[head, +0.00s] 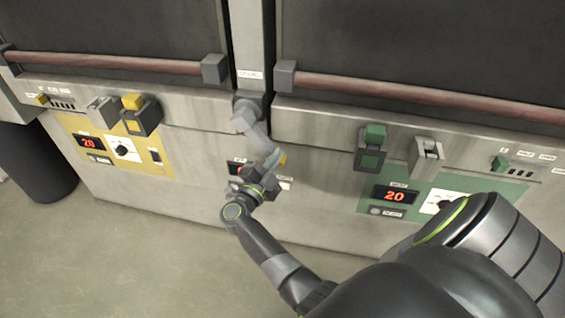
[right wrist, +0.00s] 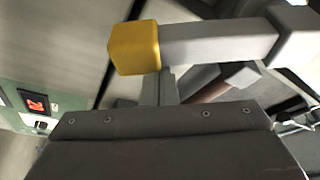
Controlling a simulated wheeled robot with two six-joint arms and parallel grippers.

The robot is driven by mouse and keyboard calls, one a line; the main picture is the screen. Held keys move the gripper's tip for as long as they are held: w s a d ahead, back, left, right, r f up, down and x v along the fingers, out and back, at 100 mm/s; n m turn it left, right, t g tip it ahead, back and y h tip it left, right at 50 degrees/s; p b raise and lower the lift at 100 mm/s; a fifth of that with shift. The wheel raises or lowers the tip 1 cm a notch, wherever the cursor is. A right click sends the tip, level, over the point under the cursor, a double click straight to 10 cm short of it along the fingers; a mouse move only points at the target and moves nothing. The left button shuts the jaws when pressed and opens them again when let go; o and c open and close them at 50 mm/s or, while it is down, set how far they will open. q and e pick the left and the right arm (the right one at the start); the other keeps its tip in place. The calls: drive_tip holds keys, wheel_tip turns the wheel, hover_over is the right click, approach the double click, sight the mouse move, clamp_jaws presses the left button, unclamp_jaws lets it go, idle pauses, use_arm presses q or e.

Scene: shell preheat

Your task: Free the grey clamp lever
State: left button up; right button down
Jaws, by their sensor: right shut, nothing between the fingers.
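The grey clamp lever (head: 255,130) hangs from a dark pivot on the post between the two oven doors. It slants down to the right and ends in a yellow tip (head: 282,160). In the right wrist view the lever's grey bar (right wrist: 218,42) runs across the upper part, with the yellow end (right wrist: 134,48) at its left. My right gripper (head: 270,165) is at the lever's lower end, shut with nothing between its fingers. The fingers appear just beneath the bar near the yellow end; I cannot tell whether they touch it. My left gripper is not in view.
A yellow control panel (head: 110,143) is on the left and a green one (head: 470,195) on the right; both displays read 20. Red-brown handle bars (head: 400,92) cross the doors. A dark bin (head: 35,165) stands far left. The floor (head: 120,250) in front is clear.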

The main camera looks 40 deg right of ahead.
drive_tip(key=w+a+f+m+g+y+b, duration=0.1)
drive_tip(key=w+a+f+m+b, duration=0.2)
drive_tip(key=w+a+m+b, duration=0.2)
drive_tip(key=m+b, duration=0.2)
drive_tip(key=b, duration=0.1)
drive_tip(key=shift+w+f+m+g+y, duration=0.2)
drive_tip(key=shift+w+m+g+y, duration=0.1)
drive_tip(key=shift+w+m+y, duration=0.1)
idle(0.4)
